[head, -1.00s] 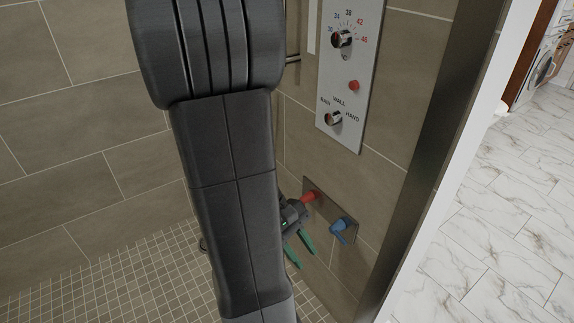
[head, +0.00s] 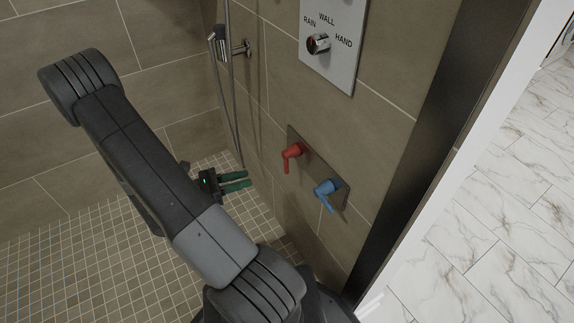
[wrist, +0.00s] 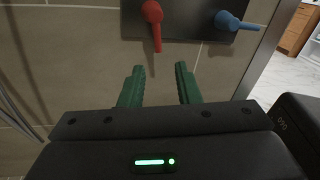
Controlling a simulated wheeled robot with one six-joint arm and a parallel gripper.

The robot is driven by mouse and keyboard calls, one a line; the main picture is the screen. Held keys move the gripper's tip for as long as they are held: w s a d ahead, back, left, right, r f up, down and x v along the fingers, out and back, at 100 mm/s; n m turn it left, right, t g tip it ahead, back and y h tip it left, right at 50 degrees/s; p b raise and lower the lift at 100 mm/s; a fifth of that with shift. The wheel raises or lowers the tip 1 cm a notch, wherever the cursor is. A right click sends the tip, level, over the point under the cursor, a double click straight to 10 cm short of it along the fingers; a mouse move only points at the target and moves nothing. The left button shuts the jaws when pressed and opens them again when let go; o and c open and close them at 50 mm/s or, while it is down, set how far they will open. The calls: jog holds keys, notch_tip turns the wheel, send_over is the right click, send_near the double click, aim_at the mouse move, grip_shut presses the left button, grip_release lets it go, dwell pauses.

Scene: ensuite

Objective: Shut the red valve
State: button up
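The red valve (head: 291,154) is on a metal plate on the tiled shower wall, and its lever points down. It also shows at the top of the wrist view (wrist: 153,22), lever hanging down. The blue valve (head: 326,189) is beside it, to its right; in the wrist view its lever (wrist: 236,22) points right. My gripper (head: 247,181) has green fingers and is left of the red valve in the head view, apart from it. In the wrist view the fingertips (wrist: 159,69) are spread with nothing between them, below the red lever.
A shower control panel (head: 340,70) is on the wall above the valves. A hand shower (head: 222,45) with its hose hangs at the back left. A dark frame edge (head: 425,130) is right of the valves. The tiled shower floor (head: 60,265) is clear.

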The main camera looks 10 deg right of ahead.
aim_at(286, 167)
jog(key=d+b, duration=0.1)
jog(key=d, duration=0.3)
jog(key=w+d+b, duration=0.1)
jog(key=d, duration=0.4)
jog(key=w+d+b, duration=0.1)
jog(key=d, duration=0.3)
jog(key=shift+w+d+f, duration=0.15)
jog(key=shift+d, duration=0.1)
grip_shut()
